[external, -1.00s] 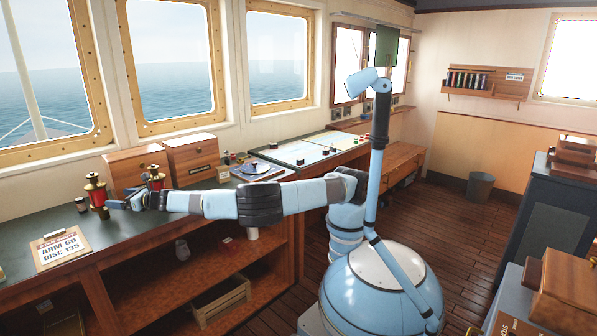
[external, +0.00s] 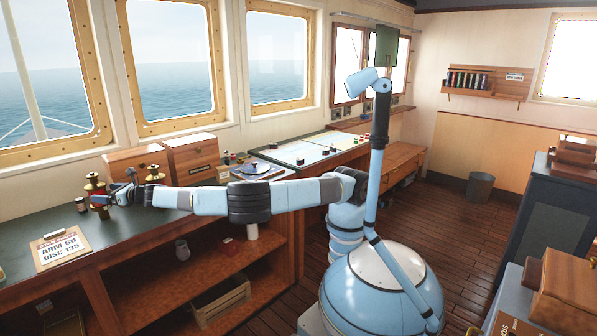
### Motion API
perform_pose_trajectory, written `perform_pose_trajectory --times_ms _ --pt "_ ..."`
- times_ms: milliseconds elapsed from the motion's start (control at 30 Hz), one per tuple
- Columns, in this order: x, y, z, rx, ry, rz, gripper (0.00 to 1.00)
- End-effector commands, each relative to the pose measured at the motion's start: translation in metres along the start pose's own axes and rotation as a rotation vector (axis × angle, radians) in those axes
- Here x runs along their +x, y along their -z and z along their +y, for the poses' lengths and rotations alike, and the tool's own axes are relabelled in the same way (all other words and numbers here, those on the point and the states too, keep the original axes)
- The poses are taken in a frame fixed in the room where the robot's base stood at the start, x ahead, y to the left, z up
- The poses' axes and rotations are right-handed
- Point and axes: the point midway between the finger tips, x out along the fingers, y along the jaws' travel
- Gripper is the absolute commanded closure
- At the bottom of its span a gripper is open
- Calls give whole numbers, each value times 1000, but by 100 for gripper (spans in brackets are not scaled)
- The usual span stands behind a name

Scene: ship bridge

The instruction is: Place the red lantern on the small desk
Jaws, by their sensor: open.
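A lantern (external: 94,184) stands at the left on the long dark-topped counter (external: 60,215), below the windows. Its glass looks brassy now and showed red earlier. A second similar lantern (external: 154,173) is just behind my gripper's wrist, partly hidden by it. My gripper (external: 112,198) is open and empty, at the end of the outstretched arm. In the picture its fingers overlap the lower part of the left lantern; I cannot tell whether they touch it. A low wooden desk-like surface (external: 403,157) stands at the back; I cannot tell whether it is the small desk.
Two wooden boxes (external: 190,155) stand behind on the counter. A clipboard (external: 60,248) lies at its left end. A chart table (external: 300,150) with small items continues to the right. Open shelves hold a crate (external: 222,300). A bin (external: 480,189) stands on the clear floor.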

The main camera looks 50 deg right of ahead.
Motion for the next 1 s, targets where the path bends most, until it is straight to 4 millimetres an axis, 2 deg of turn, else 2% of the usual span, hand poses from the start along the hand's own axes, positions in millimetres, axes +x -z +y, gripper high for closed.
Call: perform_pose_trajectory --times_ms 133,467,800,1000 --pt "9 0 -1 1 -1 0 4" --pt "47 2 -3 1 -1 0 4" --pt "52 1 -3 1 -1 0 4" --pt "52 1 -3 1 -1 0 23"
